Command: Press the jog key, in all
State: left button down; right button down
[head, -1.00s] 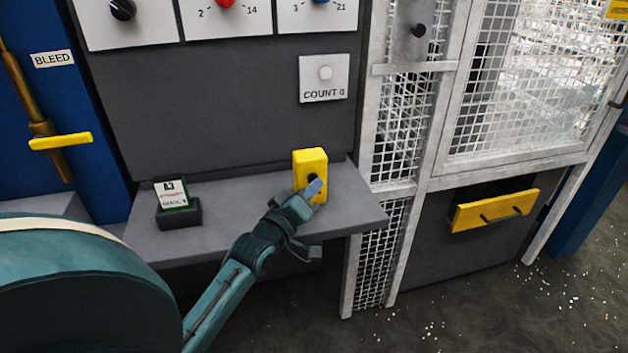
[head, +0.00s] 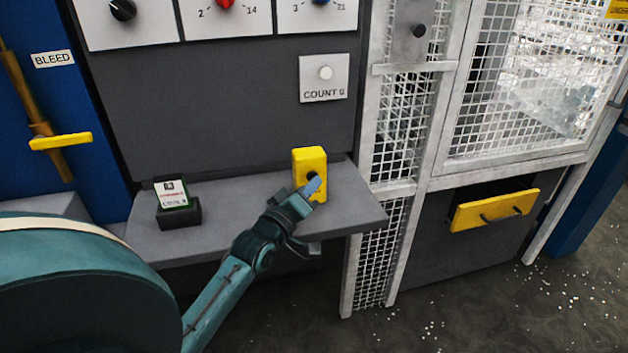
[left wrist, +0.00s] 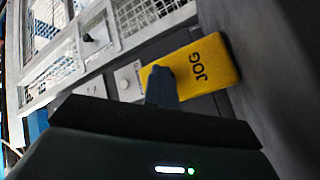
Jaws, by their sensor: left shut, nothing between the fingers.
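The jog key is a yellow box (head: 309,160) with a dark round button (head: 312,175) on its face, standing on the grey shelf. In the left wrist view the yellow box (left wrist: 215,68) shows the word JOG. My left gripper (head: 314,187) is shut and empty, its fingertips right in front of the button. In the left wrist view the fingers (left wrist: 161,88) overlap the end of the box and hide most of the button. I cannot tell whether they touch it or whether it is pushed in. My right gripper is not in view.
A small display block (head: 173,196) stands on the left of the shelf (head: 235,215). A COUNT plate (head: 324,90) is on the panel above. A yellow BLEED lever (head: 60,141) is far left. A mesh guard (head: 520,100) and a yellow-fronted drawer (head: 490,211) are at right.

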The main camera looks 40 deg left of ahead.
pick_arm(q)
jog(key=shift+s+d+p, duration=0.6)
jog(key=shift+s+d, duration=0.05)
jog(key=shift+d, duration=0.05)
jog(key=shift+s+d+p, duration=0.35)
jog(key=shift+d, duration=0.15)
jog(key=shift+s+d+p, duration=0.8)
jog(key=shift+s+d, duration=0.5)
jog(key=shift+d, duration=0.2)
